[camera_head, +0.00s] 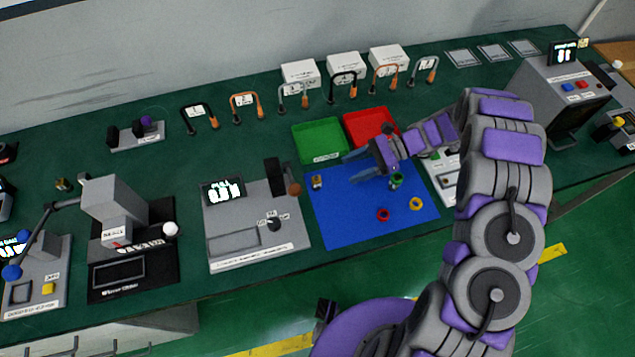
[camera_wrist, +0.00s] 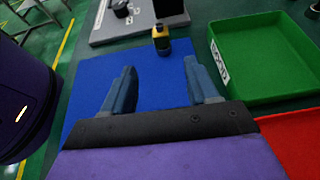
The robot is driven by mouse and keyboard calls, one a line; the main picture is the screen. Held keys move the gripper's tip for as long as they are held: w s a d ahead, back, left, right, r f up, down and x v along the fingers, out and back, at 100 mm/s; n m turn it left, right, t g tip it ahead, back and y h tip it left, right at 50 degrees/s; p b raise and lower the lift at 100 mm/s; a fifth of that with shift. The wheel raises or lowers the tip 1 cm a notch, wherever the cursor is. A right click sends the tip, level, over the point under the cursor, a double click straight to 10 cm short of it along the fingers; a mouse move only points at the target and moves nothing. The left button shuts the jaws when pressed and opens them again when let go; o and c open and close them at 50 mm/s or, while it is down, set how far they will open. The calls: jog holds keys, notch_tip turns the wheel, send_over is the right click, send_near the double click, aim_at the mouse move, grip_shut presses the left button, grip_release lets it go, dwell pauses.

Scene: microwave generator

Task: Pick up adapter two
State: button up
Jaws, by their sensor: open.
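My gripper (camera_head: 358,166) is open and empty over the blue mat (camera_head: 345,222), its fingers pointing left in the head view. In the wrist view its two fingers (camera_wrist: 160,72) stand apart with bare mat between them. A small yellow and black piece (camera_head: 317,182) stands at the mat's left edge; in the wrist view that piece (camera_wrist: 161,40) is upright, beyond and between the fingertips, not touched. A small green piece (camera_head: 396,180) stands on the mat below my wrist. A red ring (camera_head: 383,214) and a yellow ring (camera_head: 416,204) lie near the front. I cannot read which is adapter two.
A green tray (camera_head: 320,141) and a red tray (camera_head: 366,127) sit behind the mat. A grey device with a display (camera_head: 235,225) stands left of it, with an upright black part and lever near the mat. Several cables and white boxes line the back. The mat's middle is clear.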

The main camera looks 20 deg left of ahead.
aim_at(316, 183)
jog(key=b+x, duration=0.1)
jog(key=x, duration=0.4)
jog(key=shift+f, duration=0.1)
jog(key=shift+s+a+f, duration=0.2)
jog(key=shift+s+a, duration=0.25)
jog(key=x, duration=0.2)
jog(key=b+x, duration=0.1)
jog(key=x, duration=0.1)
jog(key=b+x, duration=0.1)
jog(key=x, duration=0.1)
jog(key=shift+w+a+r, duration=0.1)
jog(key=shift+w+a, duration=0.1)
jog(key=shift+w, duration=0.2)
jog(key=shift+d+r, duration=0.1)
jog(key=shift+d, duration=0.05)
jog(key=shift+d, duration=0.15)
jog(key=shift+c, duration=1.2)
grip_shut()
